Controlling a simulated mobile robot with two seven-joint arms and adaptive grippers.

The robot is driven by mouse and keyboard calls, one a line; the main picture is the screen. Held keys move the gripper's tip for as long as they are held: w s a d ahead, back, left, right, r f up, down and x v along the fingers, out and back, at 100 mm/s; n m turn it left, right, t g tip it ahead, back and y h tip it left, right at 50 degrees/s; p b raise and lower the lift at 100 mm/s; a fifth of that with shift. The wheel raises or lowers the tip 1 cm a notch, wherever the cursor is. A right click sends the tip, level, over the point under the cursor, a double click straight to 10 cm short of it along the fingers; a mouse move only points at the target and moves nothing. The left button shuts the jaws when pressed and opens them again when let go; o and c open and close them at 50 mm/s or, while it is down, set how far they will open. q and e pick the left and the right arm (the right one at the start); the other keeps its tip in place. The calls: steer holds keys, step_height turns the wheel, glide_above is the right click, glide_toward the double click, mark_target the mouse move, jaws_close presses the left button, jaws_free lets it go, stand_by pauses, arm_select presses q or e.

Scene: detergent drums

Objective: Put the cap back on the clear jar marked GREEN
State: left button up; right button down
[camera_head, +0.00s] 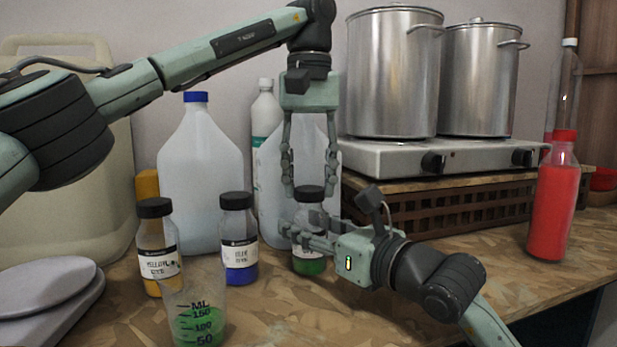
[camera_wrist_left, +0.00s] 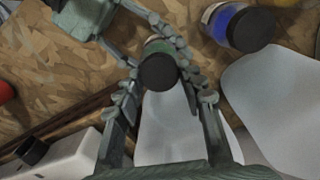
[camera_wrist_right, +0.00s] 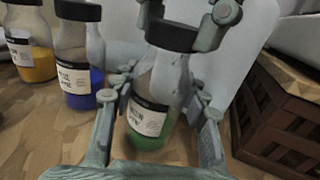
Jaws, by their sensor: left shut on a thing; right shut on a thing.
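The clear jar marked GREEN (camera_head: 308,267) stands upright on the bench with green liquid in its bottom. Its label and green liquid show in the right wrist view (camera_wrist_right: 147,120). My right gripper (camera_head: 302,234) is shut on the jar's body from the side. The black cap (camera_head: 310,193) is at the jar's mouth, level; I cannot tell whether it is screwed tight. It also shows in the left wrist view (camera_wrist_left: 158,72) and the right wrist view (camera_wrist_right: 172,36). My left gripper (camera_head: 309,189) points straight down from above and is shut on the cap, a finger on each side.
A capped blue jar (camera_head: 240,240) and a capped yellow jar (camera_head: 157,250) stand left of the green one. A measuring beaker (camera_head: 197,310) is in front. White jugs (camera_head: 200,155) stand behind. A hot plate with pots (camera_head: 440,157) and a red bottle (camera_head: 552,205) are right.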

arm_select(q)
steer(key=m, duration=0.8)
steer(key=shift+m, duration=0.4)
steer(key=o, duration=0.7)
steer(key=shift+c, duration=0.5)
